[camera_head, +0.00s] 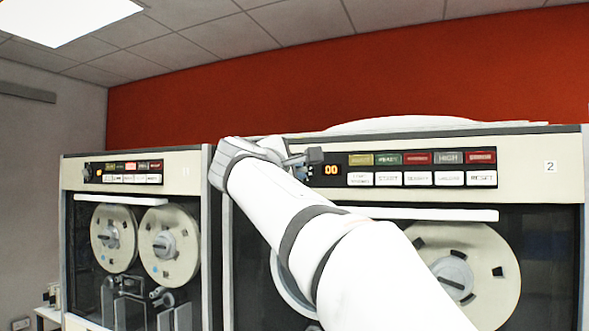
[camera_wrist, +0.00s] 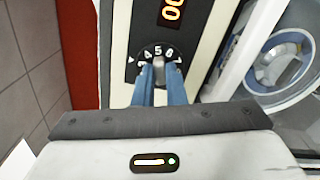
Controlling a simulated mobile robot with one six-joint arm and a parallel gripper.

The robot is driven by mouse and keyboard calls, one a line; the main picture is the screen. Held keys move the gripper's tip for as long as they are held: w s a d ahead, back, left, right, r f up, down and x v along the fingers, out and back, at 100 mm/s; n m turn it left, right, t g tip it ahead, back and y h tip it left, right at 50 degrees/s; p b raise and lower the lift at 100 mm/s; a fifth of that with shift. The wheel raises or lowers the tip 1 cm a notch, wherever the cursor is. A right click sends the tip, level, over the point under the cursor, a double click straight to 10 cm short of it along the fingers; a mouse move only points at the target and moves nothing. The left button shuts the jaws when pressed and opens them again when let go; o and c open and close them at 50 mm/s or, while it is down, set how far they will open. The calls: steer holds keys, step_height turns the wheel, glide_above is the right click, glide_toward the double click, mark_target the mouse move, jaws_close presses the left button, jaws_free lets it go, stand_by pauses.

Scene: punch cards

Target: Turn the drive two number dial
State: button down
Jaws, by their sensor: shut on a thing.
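The drive two number dial (camera_wrist: 158,53) is a small black dial with white digits, seen in the wrist view on the dark panel strip. Digits around 5 and 6 show along its upper edge. My gripper (camera_wrist: 158,70) has its two blue fingers closed on the dial's grey knob. In the head view my gripper (camera_head: 302,166) is at the left end of the panel on the drive marked 2 (camera_head: 549,167), and my wrist and arm hide most of the dial. An orange display (camera_head: 331,170) beside it reads 00.
Several coloured and white buttons (camera_head: 420,168) line the panel right of the display. A tape reel (camera_head: 462,270) sits below, partly behind my arm. Another tape drive (camera_head: 130,175) stands to the left. A red wall (camera_head: 350,85) is behind.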

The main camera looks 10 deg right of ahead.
stand_by(0.3)
steer(key=c, duration=1.5)
jaws_free()
steer(key=b+v, duration=0.2)
steer(key=v, duration=0.6)
steer(key=shift+w+d, duration=0.1)
